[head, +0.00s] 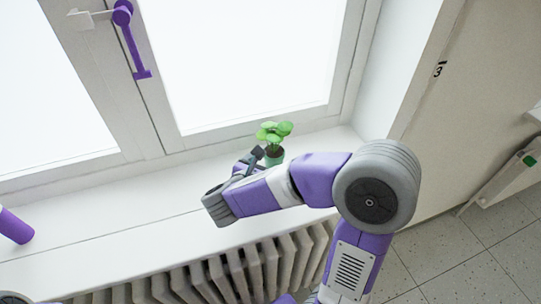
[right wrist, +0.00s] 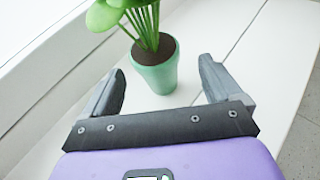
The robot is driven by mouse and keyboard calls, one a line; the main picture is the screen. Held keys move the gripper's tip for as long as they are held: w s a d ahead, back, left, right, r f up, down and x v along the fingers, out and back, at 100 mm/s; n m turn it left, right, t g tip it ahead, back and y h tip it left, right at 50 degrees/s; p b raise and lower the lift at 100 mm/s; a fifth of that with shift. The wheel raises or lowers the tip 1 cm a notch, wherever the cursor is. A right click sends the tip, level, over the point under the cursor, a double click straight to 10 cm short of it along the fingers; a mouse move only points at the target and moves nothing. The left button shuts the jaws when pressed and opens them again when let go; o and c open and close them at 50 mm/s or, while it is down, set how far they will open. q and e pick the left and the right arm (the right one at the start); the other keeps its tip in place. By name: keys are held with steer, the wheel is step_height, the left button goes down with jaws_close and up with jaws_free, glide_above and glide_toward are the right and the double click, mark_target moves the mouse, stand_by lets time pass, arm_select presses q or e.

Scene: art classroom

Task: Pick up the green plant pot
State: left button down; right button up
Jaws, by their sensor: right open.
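The green plant pot (head: 274,159) stands upright on the white windowsill, with dark soil and a leafy green plant in it. It also shows in the right wrist view (right wrist: 156,76), where the top leaves are cut off by the frame edge. My right gripper (right wrist: 161,66) is open, with one finger to the left of the pot and one to the right. The pot sits between the fingertips, with visible gaps on both sides. In the head view, my right gripper (head: 257,155) is partly hidden by its own wrist. My left gripper is not in view.
A ribbed radiator (head: 225,277) is below the sill. A wall (head: 445,110) is at the right. The sill left of my right arm is mostly clear.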

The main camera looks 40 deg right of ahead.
mark_target(274, 156)
steer(key=x, duration=0.5)
steer(key=shift+w+r, duration=0.1)
steer(key=shift+w, duration=0.1)
steer(key=c, duration=1.2)
